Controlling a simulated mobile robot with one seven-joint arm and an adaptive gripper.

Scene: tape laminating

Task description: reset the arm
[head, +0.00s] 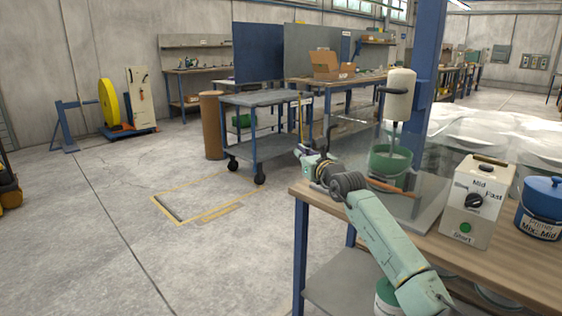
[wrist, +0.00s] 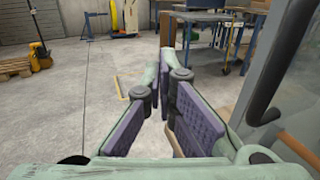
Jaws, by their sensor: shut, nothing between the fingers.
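My gripper (head: 312,152) is at the end of my pale green arm in the head view, above the left end of the wooden workbench (head: 490,262). In the wrist view my gripper (wrist: 165,58) shows its green fingers with purple pads; the tips are close together and hold nothing. It points out over the open floor. The tips are small in the head view and partly merge with the bench edge and trolley behind.
On the bench stand a white control box (head: 478,202), a blue lidded bucket (head: 541,208) and a mixer over a green bucket (head: 390,160), close right of my arm. A blue-framed trolley (head: 262,145) stands beyond. The floor at left (head: 110,220) is mostly free.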

